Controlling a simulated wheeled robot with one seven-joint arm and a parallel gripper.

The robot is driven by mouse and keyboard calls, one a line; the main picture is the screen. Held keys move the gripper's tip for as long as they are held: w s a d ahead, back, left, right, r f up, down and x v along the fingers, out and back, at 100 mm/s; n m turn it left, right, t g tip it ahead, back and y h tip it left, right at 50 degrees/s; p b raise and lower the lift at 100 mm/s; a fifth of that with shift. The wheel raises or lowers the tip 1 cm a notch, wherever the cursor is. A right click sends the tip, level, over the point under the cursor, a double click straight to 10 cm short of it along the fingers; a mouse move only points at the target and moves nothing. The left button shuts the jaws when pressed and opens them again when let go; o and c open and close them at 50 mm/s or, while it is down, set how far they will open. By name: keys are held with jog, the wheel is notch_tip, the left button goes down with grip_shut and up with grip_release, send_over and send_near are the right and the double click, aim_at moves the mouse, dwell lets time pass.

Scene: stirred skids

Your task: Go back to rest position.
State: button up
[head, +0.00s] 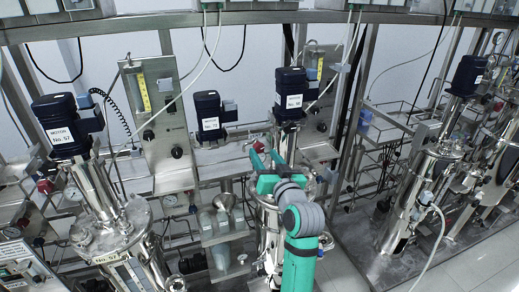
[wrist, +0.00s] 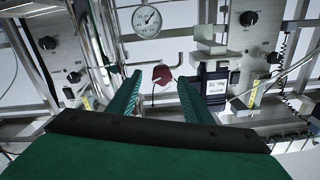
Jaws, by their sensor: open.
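My gripper (head: 266,158) is at the end of my green and grey arm, reaching into the middle of the skid in the head view. In the wrist view my gripper (wrist: 159,80) shows two green fingers spread apart with nothing held between them. A red knob (wrist: 162,75) shows in the gap between the fingertips, apart from both as far as I can tell. In the head view a red knob (head: 259,147) is close to the fingertips. My arm hides part of the steel vessel behind it.
Dark blue motors (head: 60,123), (head: 209,112) and (head: 289,92) stand around the arm. A steel vessel (head: 120,228) is at left, another (head: 410,200) at right. In the wrist view a gauge (wrist: 147,20) and a motor (wrist: 215,83) are near the fingers. Grey floor (head: 345,262) is open at lower right.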

jog(key=shift+v, duration=0.9)
jog(key=shift+a, duration=0.2)
jog(key=s+f+m+h, duration=0.2)
jog(key=s+f, duration=0.5)
jog(key=f, duration=0.4)
jog(key=s+f+m+h, duration=0.15)
jog(key=s+f, duration=0.45)
jog(key=f, duration=0.6)
jog(key=s+a+f+g+h, duration=0.1)
jog(key=s+f, duration=0.3)
jog(key=s, duration=0.4)
jog(key=s+f+h, duration=0.1)
jog(key=s+f, duration=0.4)
jog(key=s, duration=0.3)
jog(key=s+r+n, duration=0.1)
jog(key=s, duration=1.1)
jog(key=s+a+r+n, duration=0.1)
jog(key=s, duration=1)
jog(key=shift+s+a+r+n+g, duration=0.3)
jog(key=shift+s+n+g, duration=0.05)
jog(key=shift+s+g, duration=0.05)
